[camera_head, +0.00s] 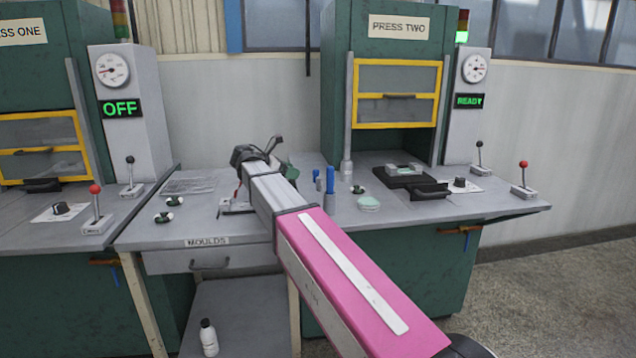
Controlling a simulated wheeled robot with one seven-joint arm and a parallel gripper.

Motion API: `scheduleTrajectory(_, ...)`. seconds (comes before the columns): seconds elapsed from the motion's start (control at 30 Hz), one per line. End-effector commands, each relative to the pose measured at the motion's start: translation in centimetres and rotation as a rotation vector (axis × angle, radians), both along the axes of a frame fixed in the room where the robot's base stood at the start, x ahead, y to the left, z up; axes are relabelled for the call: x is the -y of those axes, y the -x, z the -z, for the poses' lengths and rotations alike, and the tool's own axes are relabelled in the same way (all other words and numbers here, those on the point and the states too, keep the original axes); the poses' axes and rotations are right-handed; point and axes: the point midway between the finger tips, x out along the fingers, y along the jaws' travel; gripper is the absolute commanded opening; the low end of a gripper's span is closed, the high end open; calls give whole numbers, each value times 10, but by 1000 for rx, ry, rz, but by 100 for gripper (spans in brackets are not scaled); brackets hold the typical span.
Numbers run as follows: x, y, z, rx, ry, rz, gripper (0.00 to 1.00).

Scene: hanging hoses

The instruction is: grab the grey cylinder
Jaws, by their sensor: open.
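My arm reaches from the lower right over the middle table, and my gripper (273,146) is at its far end, small and partly hidden by the arm. The gripper is open; I see nothing held in it. A short light-grey upright cylinder (346,172) stands at the foot of the left rail of press two, to the right of my gripper and apart from it. I cannot tell whether it is loose or part of the press. No other grey cylinder shows clearly; the tabletop behind my arm is hidden.
Levers with red knobs (95,190) rise at the table edges. A white bottle (208,338) is on the lower shelf.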

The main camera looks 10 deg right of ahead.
Motion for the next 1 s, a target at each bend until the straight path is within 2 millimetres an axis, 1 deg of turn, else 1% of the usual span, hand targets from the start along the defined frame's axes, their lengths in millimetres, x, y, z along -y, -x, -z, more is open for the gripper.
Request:
scheduleTrajectory(0.33, 41, -10, 18, -2, -1, 1, 57)
scheduleTrajectory(0.57, 54, -14, 23, 0, -1, 0, 57)
scheduleTrajectory(0.83, 86, -23, 35, -1, -1, 2, 57)
scheduleTrajectory(0.9, 92, -25, 38, -1, -1, 1, 57)
scheduleTrajectory(1.0, 95, -26, 39, 0, -1, 0, 57)
